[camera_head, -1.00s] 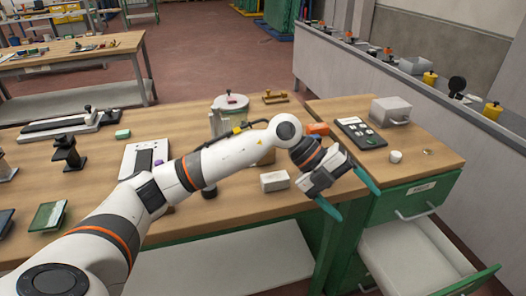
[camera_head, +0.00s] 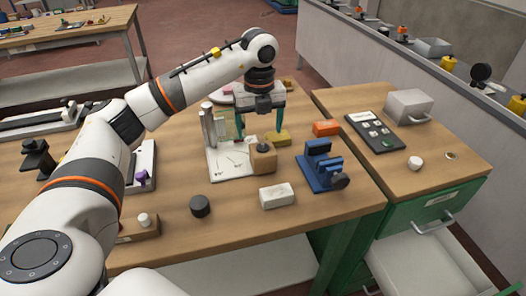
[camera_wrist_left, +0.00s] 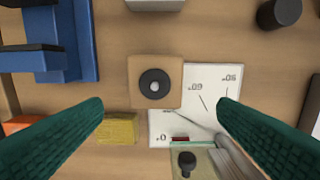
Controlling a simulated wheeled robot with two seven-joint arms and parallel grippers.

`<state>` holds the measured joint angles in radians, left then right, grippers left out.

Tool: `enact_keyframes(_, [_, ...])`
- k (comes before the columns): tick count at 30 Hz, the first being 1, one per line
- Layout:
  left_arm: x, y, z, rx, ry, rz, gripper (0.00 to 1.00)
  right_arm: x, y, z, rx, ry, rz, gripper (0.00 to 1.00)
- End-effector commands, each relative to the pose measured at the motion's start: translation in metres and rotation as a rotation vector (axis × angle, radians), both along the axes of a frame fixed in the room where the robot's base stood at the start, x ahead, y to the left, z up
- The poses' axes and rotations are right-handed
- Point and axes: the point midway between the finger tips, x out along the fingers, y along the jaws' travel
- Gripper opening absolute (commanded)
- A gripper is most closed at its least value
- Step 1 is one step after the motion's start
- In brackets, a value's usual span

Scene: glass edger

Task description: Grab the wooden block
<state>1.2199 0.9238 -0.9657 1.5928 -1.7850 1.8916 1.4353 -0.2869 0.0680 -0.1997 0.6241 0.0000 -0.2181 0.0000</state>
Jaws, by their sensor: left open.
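The wooden block (camera_head: 264,164) is a light-brown cube with a dark round knob on top. It stands on the bench at the edge of a white printed angle sheet (camera_head: 226,163). In the left wrist view the block (camera_wrist_left: 137,98) lies between and slightly beyond the fingertips. My left gripper (camera_head: 260,128) points down above and slightly behind the block, its green fingers apart and empty. Its fingers also frame the left wrist view (camera_wrist_left: 161,106). My right gripper is not in view.
A yellow block (camera_head: 278,139) and an orange block (camera_head: 327,128) lie near the wooden block. A blue vise (camera_head: 319,168) stands to the right, a white block (camera_head: 277,196) in front. A black knob (camera_head: 200,206) is to the front left.

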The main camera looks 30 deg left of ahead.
Motion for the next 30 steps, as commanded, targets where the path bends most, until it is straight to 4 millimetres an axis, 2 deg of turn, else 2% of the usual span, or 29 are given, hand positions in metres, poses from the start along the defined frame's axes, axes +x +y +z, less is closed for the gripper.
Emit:
enact_keyframes(3, [-0.001,0.000,-0.020,-0.002,0.003,0.000,0.82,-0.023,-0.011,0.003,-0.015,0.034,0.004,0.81])
enact_keyframes(6, [0.000,-0.001,-0.031,-0.002,0.001,0.000,0.82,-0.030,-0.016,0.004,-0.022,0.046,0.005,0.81])
enact_keyframes(11, [-0.001,-0.003,-0.041,-0.001,0.000,-0.002,0.82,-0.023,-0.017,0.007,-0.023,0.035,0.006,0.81])
enact_keyframes(16, [-0.005,-0.012,-0.064,-0.001,0.003,-0.002,0.82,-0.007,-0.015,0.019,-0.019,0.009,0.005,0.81])
enact_keyframes(21, [-0.005,-0.012,-0.085,-0.002,0.001,-0.001,0.82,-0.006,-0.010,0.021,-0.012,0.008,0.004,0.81])
enact_keyframes(29, [-0.004,-0.012,-0.089,-0.002,-0.001,-0.002,0.82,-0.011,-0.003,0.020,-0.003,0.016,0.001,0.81])
enact_keyframes(30, [-0.004,-0.013,-0.089,-0.003,-0.002,-0.002,0.79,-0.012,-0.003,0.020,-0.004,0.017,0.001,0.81])
